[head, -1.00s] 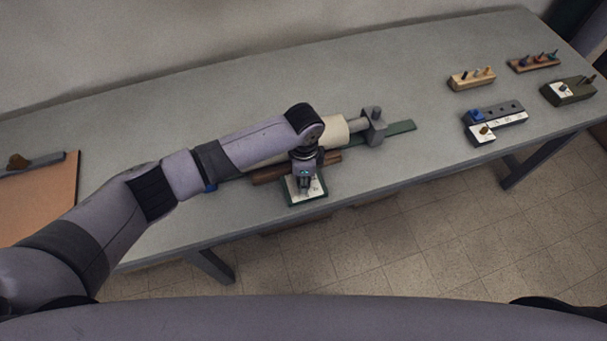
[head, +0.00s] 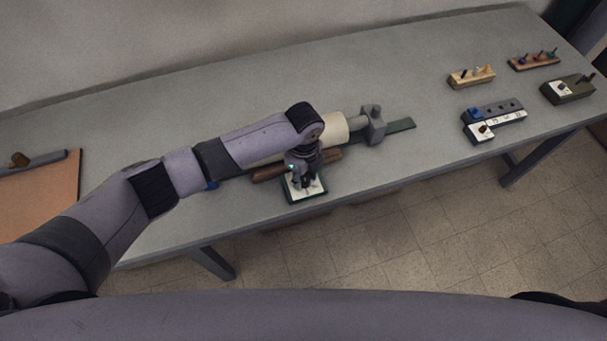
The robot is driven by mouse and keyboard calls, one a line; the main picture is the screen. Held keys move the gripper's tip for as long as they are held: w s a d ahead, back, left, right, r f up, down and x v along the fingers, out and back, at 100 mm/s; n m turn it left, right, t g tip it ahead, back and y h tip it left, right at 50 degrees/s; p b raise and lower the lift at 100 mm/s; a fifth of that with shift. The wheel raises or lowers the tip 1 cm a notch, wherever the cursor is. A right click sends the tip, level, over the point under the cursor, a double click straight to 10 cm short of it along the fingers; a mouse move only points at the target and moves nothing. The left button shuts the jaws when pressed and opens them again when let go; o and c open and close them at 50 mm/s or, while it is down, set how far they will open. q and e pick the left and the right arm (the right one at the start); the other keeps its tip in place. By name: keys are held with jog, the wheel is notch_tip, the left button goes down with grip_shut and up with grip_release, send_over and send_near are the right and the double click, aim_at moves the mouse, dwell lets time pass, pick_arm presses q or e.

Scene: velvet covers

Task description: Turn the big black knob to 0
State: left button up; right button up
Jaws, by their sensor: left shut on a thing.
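A dial box with a white face and dark green edges (head: 318,193) sits at the table's front edge in the head view. My left gripper (head: 303,184) points down onto the white face and is shut on the big black knob there. The gripper covers the knob almost wholly, so its pointer and most of the dial marks cannot be read. My right gripper is not in view.
A cream roller (head: 334,130) with a grey end bracket (head: 374,125) lies on a green base (head: 401,126) just behind the dial. Small blocks with pegs (head: 472,78) and switch boxes (head: 494,118) stand at the right. A brown board (head: 48,200) lies at the left.

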aim_at(304, 177)
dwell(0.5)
pick_arm(q)
jog(key=o, duration=1.1)
jog(key=shift+o, duration=0.2)
notch_tip(304, 177, up, 12)
